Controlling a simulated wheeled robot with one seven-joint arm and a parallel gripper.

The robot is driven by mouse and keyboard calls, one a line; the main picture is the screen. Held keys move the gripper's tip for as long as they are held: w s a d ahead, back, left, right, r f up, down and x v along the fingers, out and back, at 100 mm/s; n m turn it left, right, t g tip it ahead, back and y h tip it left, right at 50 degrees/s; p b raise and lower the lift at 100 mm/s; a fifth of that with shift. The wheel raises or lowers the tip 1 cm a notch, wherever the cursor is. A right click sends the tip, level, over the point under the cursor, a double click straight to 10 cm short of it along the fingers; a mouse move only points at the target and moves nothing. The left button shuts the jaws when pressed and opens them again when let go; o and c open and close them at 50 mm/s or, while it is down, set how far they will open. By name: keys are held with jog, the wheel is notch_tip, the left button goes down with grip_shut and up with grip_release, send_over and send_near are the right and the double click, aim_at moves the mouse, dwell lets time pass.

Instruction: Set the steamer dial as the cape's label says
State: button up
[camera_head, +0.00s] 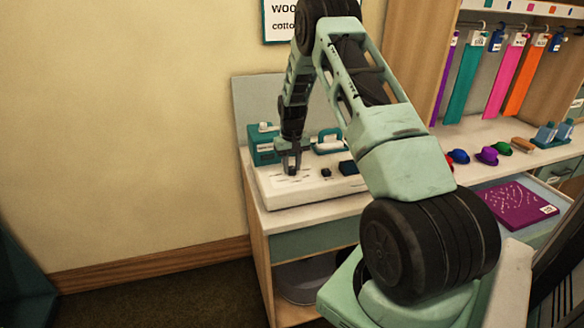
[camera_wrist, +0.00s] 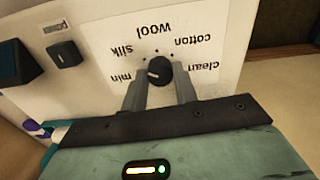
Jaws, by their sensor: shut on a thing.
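The steamer dial (camera_wrist: 159,70) is a dark round knob on a pale panel in the wrist view. Upside-down words min, silk, wool, cotton and clean curve around it. A light mark shows on the knob's left side, towards min and silk; its exact setting is hard to tell. My gripper (camera_wrist: 160,86) is shut on the dial, one finger on each side. In the head view my gripper (camera_head: 292,170) is at the left part of the white steamer panel (camera_head: 310,192). A folded purple cloth (camera_head: 510,207), perhaps the cape, has a white label, unreadable here.
A power switch (camera_wrist: 64,54) sits beside the dial. A teal box (camera_head: 264,150) stands behind the panel. Coloured capes or cloths (camera_head: 497,78) hang at right above several small coloured items (camera_head: 488,155).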

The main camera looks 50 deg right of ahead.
aim_at(292, 168)
jog(key=shift+m, duration=0.8)
jog(key=shift+w+r, duration=0.1)
jog(key=o, duration=1)
jog(key=shift+c, duration=0.2)
notch_tip(292, 168, up, 17)
jog(key=b, duration=0.3)
jog(key=shift+r, duration=0.15)
